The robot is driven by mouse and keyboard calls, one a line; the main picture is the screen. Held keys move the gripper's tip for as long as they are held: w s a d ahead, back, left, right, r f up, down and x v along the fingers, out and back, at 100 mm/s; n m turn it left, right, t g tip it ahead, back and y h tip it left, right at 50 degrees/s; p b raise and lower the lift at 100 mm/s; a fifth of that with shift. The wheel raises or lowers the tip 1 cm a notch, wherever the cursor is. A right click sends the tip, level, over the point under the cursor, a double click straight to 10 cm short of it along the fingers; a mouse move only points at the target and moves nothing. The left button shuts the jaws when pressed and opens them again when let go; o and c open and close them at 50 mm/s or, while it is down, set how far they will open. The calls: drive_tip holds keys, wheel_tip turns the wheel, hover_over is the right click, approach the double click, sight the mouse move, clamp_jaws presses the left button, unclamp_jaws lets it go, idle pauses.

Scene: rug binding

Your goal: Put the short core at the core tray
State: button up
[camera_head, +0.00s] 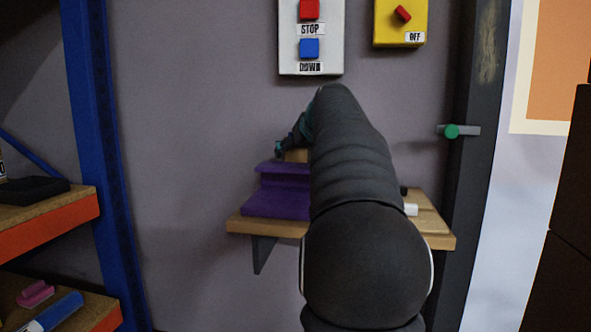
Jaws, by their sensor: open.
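My gripper (285,148) shows only in part, as small dark and teal pieces left of my arm. It is open and sits just above a purple stepped stand (272,206) on a wooden wall shelf. A small tan piece (296,156) shows at the top of the stand, right beside and below my gripper; I cannot tell whether it is the short core or whether the fingers touch it. I cannot tell whether the purple stand is the core tray. My arm hides the middle of the shelf.
The wooden wall shelf (240,226) also bears a white piece (411,209) and a dark piece at its right. A control box (330,48) and a yellow switch box (389,28) hang above. A blue rack post (98,150) stands left; a green-knobbed latch (452,131) is right.

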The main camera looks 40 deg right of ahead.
drive_tip(key=shift+w+f, duration=0.15)
drive_tip(key=shift+w, duration=0.05)
drive_tip(key=c, duration=1.5)
drive_tip(key=shift+r, duration=0.2)
drive_tip(key=shift+s+a+r, duration=0.1)
drive_tip(key=shift+s+r, duration=0.05)
drive_tip(key=shift+r, duration=0.1)
drive_tip(key=shift+c, duration=0.2)
wheel_tip(320, 180, up, 11)
drive_tip(key=p, duration=0.4)
drive_tip(key=shift+p, duration=0.35)
drive_tip(key=s+a+b, duration=0.3)
drive_tip(key=s+a, duration=0.9)
drive_tip(key=a, duration=0.3)
drive_tip(key=shift+s+f, duration=0.15)
drive_tip(key=shift+s, duration=0.25)
